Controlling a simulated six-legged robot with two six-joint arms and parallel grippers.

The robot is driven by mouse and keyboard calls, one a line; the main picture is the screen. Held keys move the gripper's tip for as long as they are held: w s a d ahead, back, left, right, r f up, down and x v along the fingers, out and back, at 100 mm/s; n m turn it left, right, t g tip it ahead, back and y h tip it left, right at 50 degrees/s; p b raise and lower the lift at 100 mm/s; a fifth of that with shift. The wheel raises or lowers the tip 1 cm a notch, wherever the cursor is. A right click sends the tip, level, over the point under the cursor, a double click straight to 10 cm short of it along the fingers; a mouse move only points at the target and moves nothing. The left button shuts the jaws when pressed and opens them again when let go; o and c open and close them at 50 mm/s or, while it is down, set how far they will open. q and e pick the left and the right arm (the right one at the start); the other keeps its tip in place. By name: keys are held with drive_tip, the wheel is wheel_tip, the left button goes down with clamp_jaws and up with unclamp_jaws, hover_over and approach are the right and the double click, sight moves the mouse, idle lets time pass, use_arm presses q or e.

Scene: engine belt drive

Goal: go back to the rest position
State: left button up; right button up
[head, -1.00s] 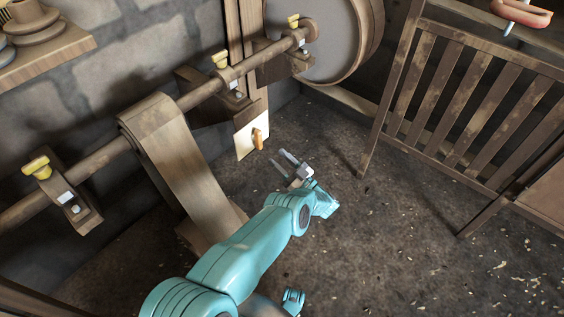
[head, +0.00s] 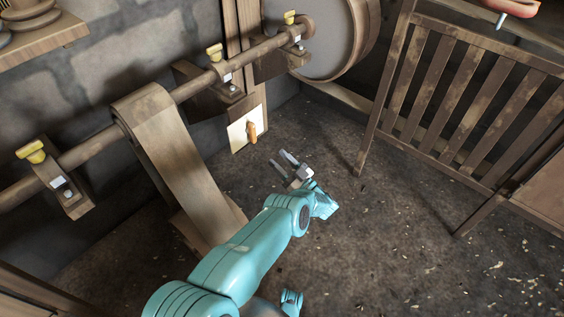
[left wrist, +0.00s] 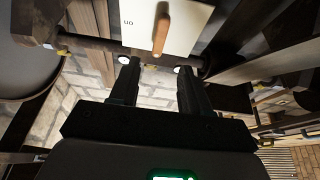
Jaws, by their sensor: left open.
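My left arm comes in from the bottom of the head view. Its gripper (head: 284,168) is open and empty, above the floor and in front of the cream plate (head: 241,131) with a wooden lever (head: 252,131). In the left wrist view the two dark fingers (left wrist: 157,85) stand apart with nothing between them. The same lever (left wrist: 161,35) and plate (left wrist: 188,22), which bears partly legible lettering, show beyond the fingertips.
A wooden line shaft (head: 195,85) with yellow-topped bearings runs along the stone wall. A wide belt (head: 185,160) slopes down from it, left of my arm. A slatted wooden railing (head: 465,105) stands at the right. The floor (head: 400,240) between is open.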

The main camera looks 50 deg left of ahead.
idle(0.6)
use_arm(q)
drive_tip(key=w+r+t, duration=0.2)
drive_tip(key=w+r, duration=0.3)
drive_tip(key=r, duration=0.4)
drive_tip(key=w+d+f+m+t+h, duration=0.2)
drive_tip(key=w+d+m+t+h, duration=0.6)
drive_tip(key=m+t, duration=0.4)
drive_tip(key=s+d+f+m+g+h, duration=0.2)
drive_tip(key=s+d+f+h, duration=0.3)
drive_tip(key=s+d+h, duration=0.4)
drive_tip(key=s+d+f+m+g+h, duration=0.1)
drive_tip(key=s+d+f+m+h, duration=0.2)
drive_tip(key=s+d+f+h, duration=0.5)
drive_tip(key=s+d+g+h, duration=0.1)
drive_tip(key=s+d+g, duration=0.35)
drive_tip(key=s, duration=0.45)
drive_tip(key=s+d+g, duration=0.4)
drive_tip(key=s+d, duration=0.2)
drive_tip(key=s, duration=0.3)
wheel_tip(320, 180, up, 32)
drive_tip(key=d+p, duration=0.1)
drive_tip(key=p, duration=3.2)
drive_tip(key=shift+s+r, duration=0.25)
use_arm(e)
wheel_tip(320, 180, up, 33)
drive_tip(key=s+a, duration=0.1)
drive_tip(key=shift+s+n+g, duration=0.15)
drive_tip(key=shift+n+g, duration=0.15)
